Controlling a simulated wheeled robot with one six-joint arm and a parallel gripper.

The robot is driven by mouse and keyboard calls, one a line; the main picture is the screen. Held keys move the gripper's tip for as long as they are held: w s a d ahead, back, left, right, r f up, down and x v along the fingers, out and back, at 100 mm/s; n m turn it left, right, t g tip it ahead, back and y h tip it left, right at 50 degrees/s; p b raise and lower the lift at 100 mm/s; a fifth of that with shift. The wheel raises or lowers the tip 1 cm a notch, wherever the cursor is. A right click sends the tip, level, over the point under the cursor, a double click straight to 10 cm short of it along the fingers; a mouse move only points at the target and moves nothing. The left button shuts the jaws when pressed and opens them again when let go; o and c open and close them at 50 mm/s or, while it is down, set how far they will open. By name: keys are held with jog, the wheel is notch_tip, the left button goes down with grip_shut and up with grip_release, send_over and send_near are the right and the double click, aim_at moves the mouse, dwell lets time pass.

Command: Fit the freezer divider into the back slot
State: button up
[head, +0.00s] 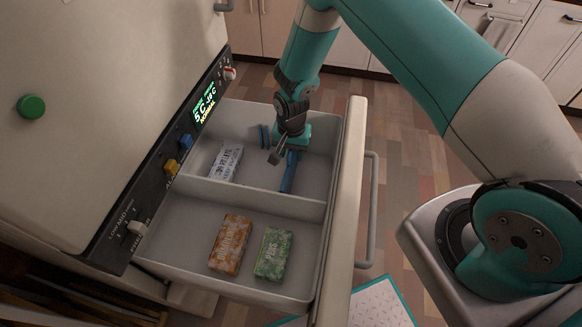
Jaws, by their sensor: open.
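The pale grey freezer divider (252,197) stands across the open drawer (338,205), between its back and front compartments. I cannot tell whether its ends sit in slots. My gripper (278,158) is open over the back compartment, behind the divider and apart from it in the picture, with nothing seen between its fingers. A blue strip (290,173) shows just below my gripper, and small blue upright marks (264,137) show beside it. I cannot tell whether these are slot guides. My arm hides part of the drawer's back right.
A white printed box (226,162) lies in the back compartment. An orange box (230,243) and a green box (273,253) lie in the front compartment. The freezer's control panel (150,205) borders the drawer on the left. A handle (371,210) runs along the drawer front.

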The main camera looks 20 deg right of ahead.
grip_shut()
dwell(0.3)
